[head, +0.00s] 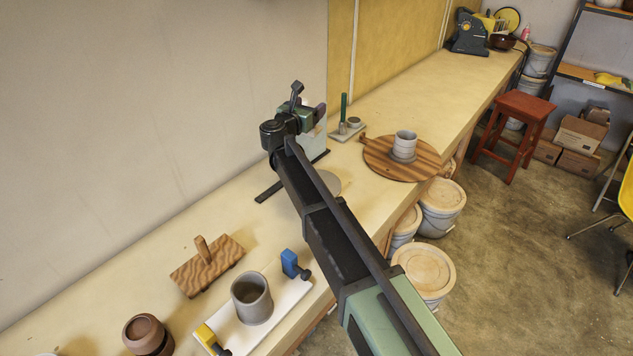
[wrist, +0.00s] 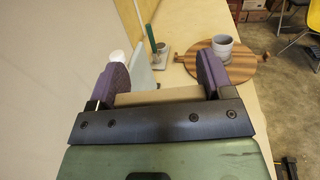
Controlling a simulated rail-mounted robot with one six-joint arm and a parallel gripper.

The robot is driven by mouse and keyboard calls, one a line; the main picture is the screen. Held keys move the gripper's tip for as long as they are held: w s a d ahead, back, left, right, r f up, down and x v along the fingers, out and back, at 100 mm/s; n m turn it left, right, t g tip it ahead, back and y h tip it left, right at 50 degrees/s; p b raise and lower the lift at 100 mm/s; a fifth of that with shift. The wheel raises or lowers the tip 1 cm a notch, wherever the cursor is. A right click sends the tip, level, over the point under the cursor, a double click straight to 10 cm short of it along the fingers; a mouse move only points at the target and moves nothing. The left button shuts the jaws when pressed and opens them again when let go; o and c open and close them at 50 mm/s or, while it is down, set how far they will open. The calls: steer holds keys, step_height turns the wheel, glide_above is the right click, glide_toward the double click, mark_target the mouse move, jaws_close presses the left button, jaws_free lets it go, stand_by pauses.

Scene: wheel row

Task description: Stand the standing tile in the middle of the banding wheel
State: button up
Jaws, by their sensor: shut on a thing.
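My gripper (head: 309,110) is held above the bench near the wall. In the wrist view its purple fingers (wrist: 163,80) are set wide apart, with a tan, slab-like piece spanning between them, which I take to be the standing tile (wrist: 158,96). Only a narrow strip of it shows, and I cannot make it out in the head view. A grey round disc, apparently the banding wheel (head: 329,182), lies on the bench below, partly hidden by my arm. I cannot see its middle clearly.
A pale upright panel (head: 315,140) stands beside my gripper, near dark strips on the bench. A striped round board (head: 378,166) with a grey cup (head: 405,144) lies to the right. A grey mug (head: 252,299) and a wooden block (head: 205,269) are nearer.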

steer(key=d+m+h, duration=0.1)
steer(key=s+d+m+g+h, duration=0.1)
steer(key=h, duration=0.1)
steer(key=shift+s+d+g, duration=0.1)
steer(key=shift+d+g, duration=0.1)
steer(key=shift+g, duration=0.1)
step_height(320, 180, down, 20)
steer(key=b, duration=2)
steer(key=shift+f+b, duration=0.25)
steer(key=shift+b, duration=0.05)
steer(key=shift+r+p, duration=0.3)
steer(key=shift+f, duration=0.25)
steer(key=o, duration=1.5)
steer(key=shift+r, duration=0.1)
steer(key=shift+r, duration=0.2)
steer(key=v, duration=0.7)
steer(key=shift+s+a, duration=0.1)
steer(key=shift+s, duration=0.15)
